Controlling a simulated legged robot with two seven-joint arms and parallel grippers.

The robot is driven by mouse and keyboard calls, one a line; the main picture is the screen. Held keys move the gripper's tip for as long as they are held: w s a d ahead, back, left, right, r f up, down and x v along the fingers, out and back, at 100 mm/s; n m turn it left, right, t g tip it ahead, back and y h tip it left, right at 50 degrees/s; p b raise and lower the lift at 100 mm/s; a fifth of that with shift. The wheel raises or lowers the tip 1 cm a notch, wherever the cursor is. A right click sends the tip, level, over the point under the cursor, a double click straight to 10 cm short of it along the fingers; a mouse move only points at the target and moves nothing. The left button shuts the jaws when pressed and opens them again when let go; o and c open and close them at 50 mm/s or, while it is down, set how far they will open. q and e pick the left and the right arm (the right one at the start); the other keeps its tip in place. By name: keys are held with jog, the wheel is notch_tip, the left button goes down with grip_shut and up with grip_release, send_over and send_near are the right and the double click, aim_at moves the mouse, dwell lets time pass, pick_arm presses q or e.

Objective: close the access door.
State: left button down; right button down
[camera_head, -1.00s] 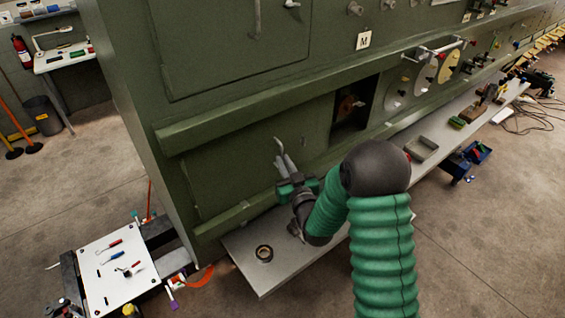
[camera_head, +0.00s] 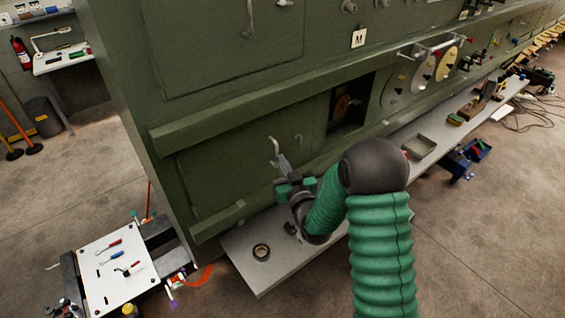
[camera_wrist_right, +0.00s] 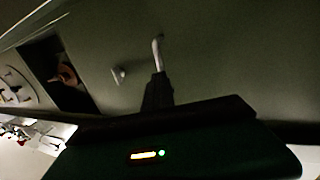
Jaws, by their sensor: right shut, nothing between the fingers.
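The access door appears to be the flat green panel (camera_head: 225,165) low on the fuselage side, left of a dark rectangular opening (camera_head: 350,103). A pale bent handle (camera_head: 274,147) stands out from this panel, and it also shows in the wrist view (camera_wrist_right: 157,48). My right gripper (camera_head: 283,163) is shut and empty, with its fingertips just below the handle in the picture. In the wrist view the dark fingers (camera_wrist_right: 158,88) line up with the handle's lower end; I cannot tell whether they touch it. My left gripper is not in view.
A small pale latch or knob (camera_wrist_right: 118,75) sits beside the handle. A grey shelf (camera_head: 285,255) with a tape roll (camera_head: 261,252) runs below the panel. A white tool board (camera_head: 105,275) stands at lower left. A green ledge (camera_head: 260,95) runs above the panel.

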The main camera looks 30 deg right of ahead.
dwell(0.3)
jog(key=c, duration=2.1)
grip_release()
jog(key=shift+o, duration=1.5)
jog(key=shift+d, duration=0.1)
